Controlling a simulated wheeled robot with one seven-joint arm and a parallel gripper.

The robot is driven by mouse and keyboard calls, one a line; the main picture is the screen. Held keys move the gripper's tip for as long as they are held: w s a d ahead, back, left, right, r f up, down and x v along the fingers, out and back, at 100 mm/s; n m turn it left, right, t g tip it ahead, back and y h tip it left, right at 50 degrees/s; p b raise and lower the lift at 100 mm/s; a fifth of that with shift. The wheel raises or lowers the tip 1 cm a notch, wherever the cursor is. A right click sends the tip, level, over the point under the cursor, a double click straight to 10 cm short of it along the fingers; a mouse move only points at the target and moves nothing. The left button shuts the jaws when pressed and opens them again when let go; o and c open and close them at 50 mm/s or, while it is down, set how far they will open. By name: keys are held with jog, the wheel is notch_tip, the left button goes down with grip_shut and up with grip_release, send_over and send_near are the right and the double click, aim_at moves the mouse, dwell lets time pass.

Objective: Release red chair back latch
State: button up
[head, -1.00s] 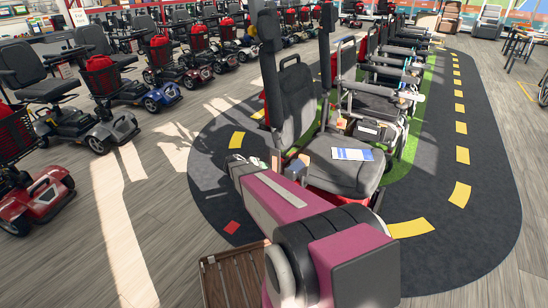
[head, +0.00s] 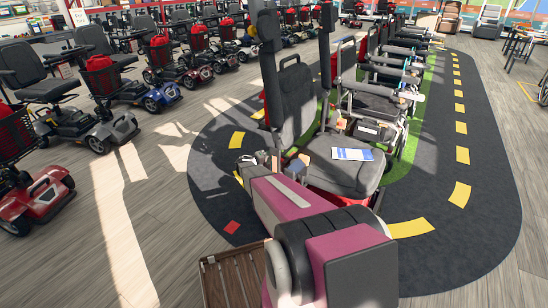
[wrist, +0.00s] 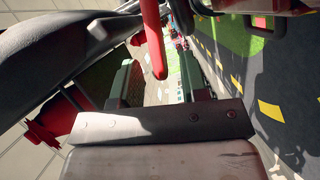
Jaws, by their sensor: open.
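The nearest chair (head: 298,98) has a dark padded backrest, a grey seat and red parts low on its frame. In the wrist view a red lever (wrist: 153,40), which looks like the back latch, hangs down from the top edge. My gripper (wrist: 158,68) is open, with one dark finger on each side of the lever's lower end in the picture. I cannot tell whether the lever is in depth between the fingers or beyond them, and no contact shows. In the head view my own arm hides most of the gripper, beside the chair's back and seat.
A blue-and-white paper (head: 352,154) lies on the seat. More chairs (head: 385,95) stand in a row behind it. Scooters (head: 105,120) line the left side. A slatted wooden item (head: 230,278) is at the lower front. The dark floor (head: 475,230) at right is clear.

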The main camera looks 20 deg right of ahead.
jog(key=shift+x, duration=1.3)
jog(key=shift+c, duration=0.3)
grip_shut()
jog(key=shift+f, duration=0.2)
jog(key=shift+s+d+f+n+t+h, duration=0.15)
jog(key=shift+f+n+h, duration=0.4)
jog(key=shift+n, duration=0.7)
jog(key=shift+w+a+f+n+t+h, duration=0.1)
jog(key=shift+f+n+t+h, duration=0.2)
jog(key=shift+f+n, duration=0.65)
jog(key=shift+s+d+f+n+t+h, duration=0.15)
jog(key=shift+f+n+h, duration=0.25)
jog(key=shift+n, duration=1.1)
jog(key=shift+a, duration=0.1)
jog(key=shift+o, duration=0.3)
grip_release()
